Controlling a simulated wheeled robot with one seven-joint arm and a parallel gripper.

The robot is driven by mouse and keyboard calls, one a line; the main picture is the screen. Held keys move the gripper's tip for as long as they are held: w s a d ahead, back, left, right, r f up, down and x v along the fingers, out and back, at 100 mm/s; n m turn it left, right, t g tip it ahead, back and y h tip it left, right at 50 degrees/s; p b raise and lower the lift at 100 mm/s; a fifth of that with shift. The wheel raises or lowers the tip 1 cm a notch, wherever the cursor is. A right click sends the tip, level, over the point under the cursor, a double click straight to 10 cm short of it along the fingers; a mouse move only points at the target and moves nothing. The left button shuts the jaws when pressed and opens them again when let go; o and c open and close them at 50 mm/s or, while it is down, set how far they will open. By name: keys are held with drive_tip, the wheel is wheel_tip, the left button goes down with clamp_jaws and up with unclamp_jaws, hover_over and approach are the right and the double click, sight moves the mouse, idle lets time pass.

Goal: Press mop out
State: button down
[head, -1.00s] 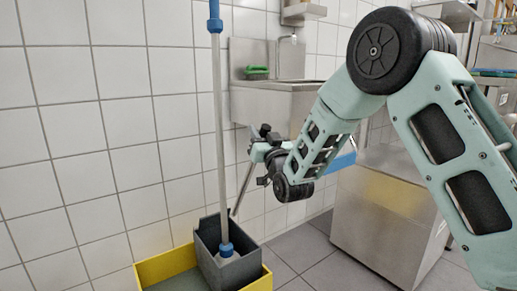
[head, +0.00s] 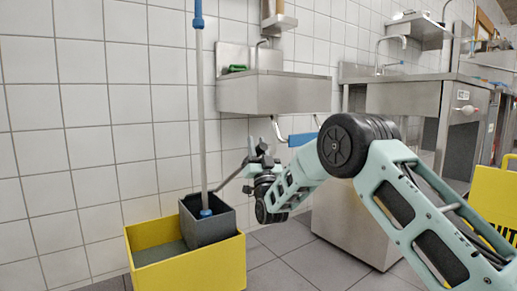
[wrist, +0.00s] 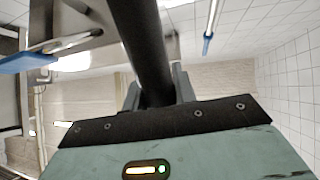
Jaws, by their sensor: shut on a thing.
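The mop's pale pole (head: 202,110) with blue fittings stands upright in the grey wringer box (head: 215,222). Its mop head is hidden inside. The wringer sits at the right end of the yellow bucket (head: 190,275). A dark wringer lever (head: 228,182) slants up to the right from the wringer to my gripper (head: 260,160). In the wrist view, a thick dark bar, the lever (wrist: 145,45), runs between the fingers of my gripper (wrist: 157,90), which is shut on it. The mop pole's blue end (wrist: 207,44) shows beyond, apart from the gripper.
A tiled wall stands behind the bucket. A steel sink (head: 275,95) hangs on it above and right of the wringer. A steel cabinet (head: 345,225) stands behind my arm. A yellow sign (head: 492,205) is at the far right. Grey floor is free right of the bucket.

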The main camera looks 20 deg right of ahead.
drive_tip(key=shift+s+d+f, duration=0.1)
drive_tip(key=shift+s+f, duration=0.05)
drive_tip(key=shift+f, duration=0.1)
drive_tip(key=c, duration=1.1)
unclamp_jaws()
drive_tip(key=shift+c, duration=0.2)
drive_tip(key=b+v, duration=0.4)
drive_tip(key=v, duration=1.3)
drive_tip(key=shift+f, duration=0.2)
drive_tip(key=shift+s, duration=0.1)
